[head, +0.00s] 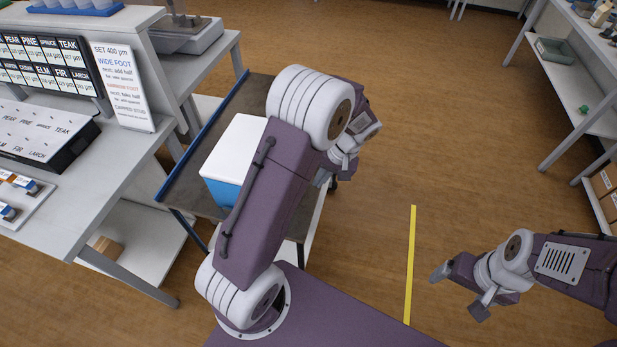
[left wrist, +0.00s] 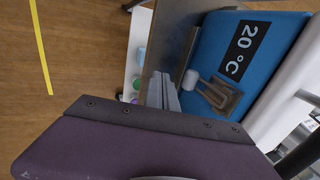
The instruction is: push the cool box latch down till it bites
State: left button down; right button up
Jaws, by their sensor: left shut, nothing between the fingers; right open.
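The cool box is blue with a white lid (head: 236,143); in the head view my left arm covers part of it. In the left wrist view its blue side (left wrist: 208,45) carries a black "20 °C" label, and the white lid (left wrist: 285,98) lies to the right. The latch (left wrist: 190,79) has a pale end on metal arms that stick out from a brownish plate on that side. My left gripper (left wrist: 163,92) is shut and empty, beside the latch's pale end with a small gap in the picture. My right gripper (head: 459,292) is open and empty above the floor.
The cool box stands on a dark-topped table (head: 205,190) with a blue edge strip. A bench (head: 100,190) with labelled panels is at left. Shelving (head: 560,90) stands at right. The floor between, with a yellow line (head: 410,260), is clear.

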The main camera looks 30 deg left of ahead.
pick_arm(q)
jog(key=shift+s+a+r, duration=0.1)
jog(key=shift+s+a, duration=0.05)
jog(key=shift+a, duration=0.35)
jog(key=shift+s+a, duration=0.15)
jog(key=shift+a, duration=0.35)
jog(key=shift+s+a, duration=0.1)
jog(key=shift+a, duration=0.45)
pick_arm(e)
jog(key=shift+d+r, duration=0.1)
jog(key=shift+r, duration=0.05)
pick_arm(q)
jog(key=shift+d, duration=0.1)
jog(key=shift+s+a+f, duration=0.1)
jog(key=shift+a+f, duration=0.15)
jog(key=shift+a, duration=0.25)
pick_arm(e)
jog(key=shift+s+d, duration=0.1)
jog(key=shift+d, duration=0.15)
